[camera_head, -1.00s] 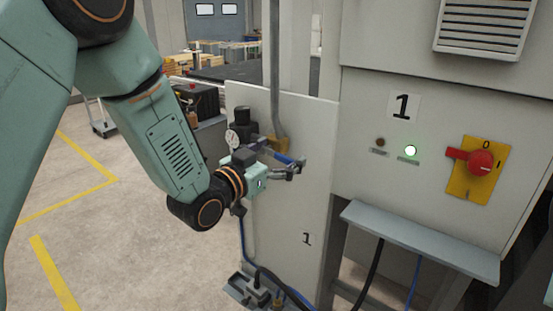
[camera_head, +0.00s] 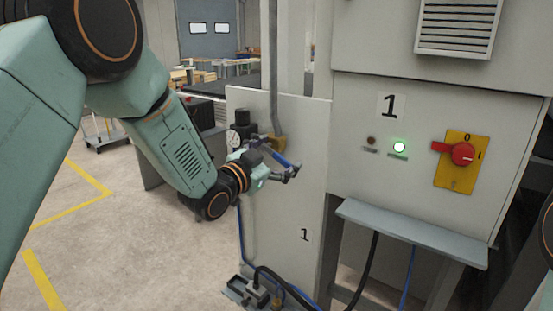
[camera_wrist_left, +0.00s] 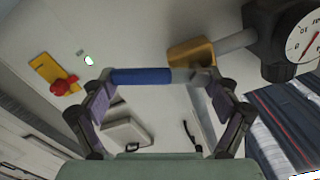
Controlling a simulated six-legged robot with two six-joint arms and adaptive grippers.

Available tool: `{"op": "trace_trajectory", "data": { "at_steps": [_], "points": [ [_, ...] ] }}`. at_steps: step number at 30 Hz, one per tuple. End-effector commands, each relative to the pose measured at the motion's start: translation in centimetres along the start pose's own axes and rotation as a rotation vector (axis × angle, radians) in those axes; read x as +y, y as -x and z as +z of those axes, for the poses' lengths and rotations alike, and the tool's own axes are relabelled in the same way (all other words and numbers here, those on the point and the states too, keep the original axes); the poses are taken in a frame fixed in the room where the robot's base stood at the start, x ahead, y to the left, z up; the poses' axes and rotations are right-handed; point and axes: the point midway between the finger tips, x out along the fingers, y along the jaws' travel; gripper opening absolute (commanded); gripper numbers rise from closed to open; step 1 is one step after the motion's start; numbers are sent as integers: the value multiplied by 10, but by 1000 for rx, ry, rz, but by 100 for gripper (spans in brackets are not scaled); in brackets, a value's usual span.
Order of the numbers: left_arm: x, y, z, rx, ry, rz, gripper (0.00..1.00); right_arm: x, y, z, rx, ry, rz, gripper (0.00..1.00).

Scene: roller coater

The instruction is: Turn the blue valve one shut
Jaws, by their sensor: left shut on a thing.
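The blue valve handle (camera_head: 281,159) sits on the pipework in front of the pale panel marked 1. In the left wrist view the blue handle (camera_wrist_left: 142,76) lies crosswise between my fingertips, beside a brass fitting (camera_wrist_left: 192,52). My left gripper (camera_head: 288,173) is shut on the handle, with a fingertip at each end of it in the left wrist view (camera_wrist_left: 160,77). The fingers hide part of the handle in the head view, and the valve's exact angle is hard to tell. My right gripper is not in view.
A pressure gauge (camera_wrist_left: 303,38) on a black regulator is close to the gripper. A vertical grey pipe (camera_head: 274,70) rises above the valve. To the right, the cabinet carries a red rotary switch (camera_head: 462,154) and a lit green lamp (camera_head: 399,147).

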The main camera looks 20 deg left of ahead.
Motion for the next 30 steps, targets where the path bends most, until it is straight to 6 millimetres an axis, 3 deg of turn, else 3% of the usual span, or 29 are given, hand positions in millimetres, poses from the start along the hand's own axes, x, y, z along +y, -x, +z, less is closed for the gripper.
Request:
{"op": "trace_trajectory", "data": {
  "at_steps": [8, 30],
  "points": [
    [0, -6, 10, 1, -168, 2, 32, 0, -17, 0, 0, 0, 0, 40],
    [-7, -5, 35, 1, -860, 0, 32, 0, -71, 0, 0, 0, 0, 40]
  ]
}}
